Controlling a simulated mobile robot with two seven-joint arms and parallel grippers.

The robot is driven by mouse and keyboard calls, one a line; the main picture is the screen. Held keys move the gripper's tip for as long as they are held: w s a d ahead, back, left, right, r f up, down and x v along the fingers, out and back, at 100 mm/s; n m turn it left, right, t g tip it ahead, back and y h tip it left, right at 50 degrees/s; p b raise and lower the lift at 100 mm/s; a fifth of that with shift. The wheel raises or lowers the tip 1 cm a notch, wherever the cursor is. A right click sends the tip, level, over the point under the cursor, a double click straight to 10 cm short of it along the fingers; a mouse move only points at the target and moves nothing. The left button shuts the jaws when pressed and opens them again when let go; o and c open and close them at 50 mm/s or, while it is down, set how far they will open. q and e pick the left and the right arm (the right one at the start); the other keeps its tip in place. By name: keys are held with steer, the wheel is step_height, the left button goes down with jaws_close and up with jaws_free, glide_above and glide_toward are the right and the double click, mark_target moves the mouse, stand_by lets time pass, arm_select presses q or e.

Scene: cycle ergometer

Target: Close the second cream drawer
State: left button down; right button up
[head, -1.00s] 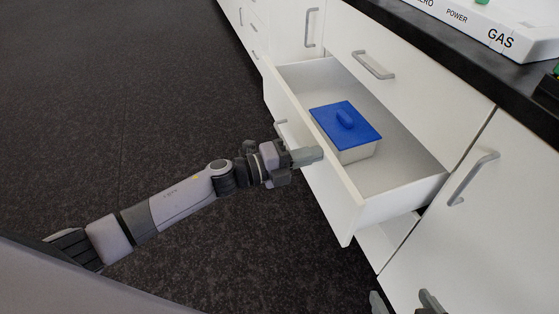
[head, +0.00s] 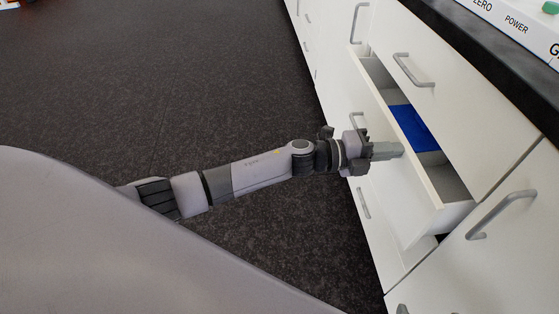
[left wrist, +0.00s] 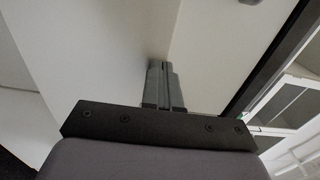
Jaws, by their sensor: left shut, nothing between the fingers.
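The cream drawer (head: 405,192) stands partly open in the head view, its front sticking out from the cabinet by a narrow gap. A blue-lidded box (head: 413,128) sits inside it, partly hidden by the drawer front. My left gripper (head: 388,150) is shut and empty, with its fingertips at the outer face of the drawer front, near its top edge. In the left wrist view, the shut fingers (left wrist: 164,88) point at a pale surface; whether they touch it is unclear. My right gripper is not clearly seen.
Shut drawers and doors with grey bar handles surround the open drawer, including a drawer handle (head: 412,70) above and a door handle (head: 500,213) at right. A black worktop (head: 485,70) carries a white labelled device (head: 520,25). Dark floor (head: 230,80) is clear at left.

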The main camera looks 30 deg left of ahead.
mark_target(406, 147)
arm_select(q)
steer(key=shift+b+x, duration=0.45)
steer(key=shift+x, duration=1.3)
